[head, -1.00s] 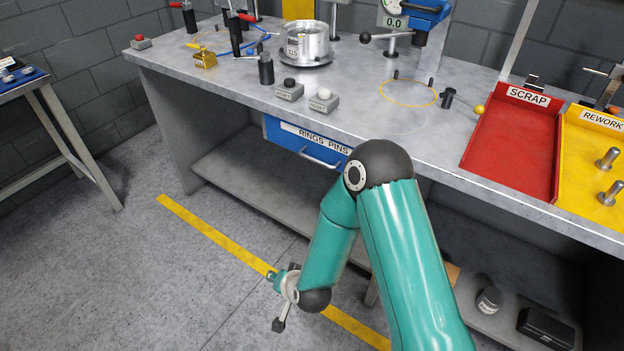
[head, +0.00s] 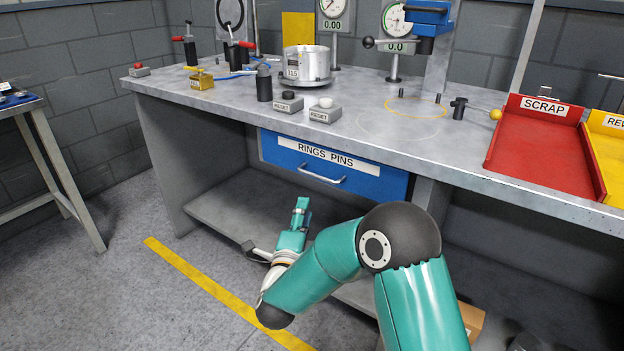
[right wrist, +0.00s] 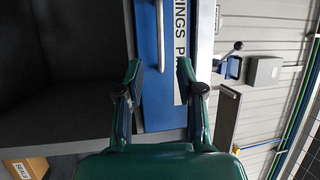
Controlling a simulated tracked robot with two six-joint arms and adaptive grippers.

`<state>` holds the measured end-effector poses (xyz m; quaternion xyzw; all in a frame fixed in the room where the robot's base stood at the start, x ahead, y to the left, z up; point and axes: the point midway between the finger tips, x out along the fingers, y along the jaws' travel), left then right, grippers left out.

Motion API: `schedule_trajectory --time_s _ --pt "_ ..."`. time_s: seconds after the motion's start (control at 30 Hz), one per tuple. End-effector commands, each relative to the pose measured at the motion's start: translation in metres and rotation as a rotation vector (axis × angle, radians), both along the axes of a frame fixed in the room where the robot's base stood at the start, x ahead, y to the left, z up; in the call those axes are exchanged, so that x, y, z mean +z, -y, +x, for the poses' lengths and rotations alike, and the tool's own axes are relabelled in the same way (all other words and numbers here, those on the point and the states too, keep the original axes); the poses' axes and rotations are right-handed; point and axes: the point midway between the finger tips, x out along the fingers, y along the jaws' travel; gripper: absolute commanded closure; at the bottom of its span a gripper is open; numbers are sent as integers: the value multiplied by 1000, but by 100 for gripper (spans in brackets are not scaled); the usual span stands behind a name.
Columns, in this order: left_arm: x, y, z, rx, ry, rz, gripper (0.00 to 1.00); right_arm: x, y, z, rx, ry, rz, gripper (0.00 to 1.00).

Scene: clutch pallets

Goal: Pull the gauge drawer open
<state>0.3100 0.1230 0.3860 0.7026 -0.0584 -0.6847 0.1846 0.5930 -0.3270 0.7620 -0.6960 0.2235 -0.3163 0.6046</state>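The gauge drawer (head: 352,172) is a blue drawer under the bench top, labelled RINGS PINS, with a silver bar handle (head: 322,176) on its front. It looks shut. My right gripper (head: 300,208) is below and in front of the drawer, apart from the handle. In the right wrist view the right gripper (right wrist: 157,72) is open and empty. Its fingers point at the blue drawer front (right wrist: 150,105), and the handle (right wrist: 160,32) lies ahead of them, beyond the fingertips. My left gripper is in neither view.
The grey bench (head: 385,125) carries a metal ring part (head: 307,66), two RESET button boxes and dial gauges. A red SCRAP tray (head: 545,150) and a yellow REWORK tray (head: 612,155) stand at the right. A lower shelf (head: 235,205) runs beneath the drawer. Floor in front is open.

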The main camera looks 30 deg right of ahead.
Motion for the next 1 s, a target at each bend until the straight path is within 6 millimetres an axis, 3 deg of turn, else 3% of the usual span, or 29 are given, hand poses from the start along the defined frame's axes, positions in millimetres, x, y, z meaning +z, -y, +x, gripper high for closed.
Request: schedule_trajectory --time_s 0.5,0.7,1.0 --pt "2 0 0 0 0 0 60 17 75 74 -1 -2 -2 63" --pt "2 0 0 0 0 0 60 20 88 88 0 -3 -1 63" --pt "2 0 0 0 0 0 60 21 90 91 1 -4 -2 63"
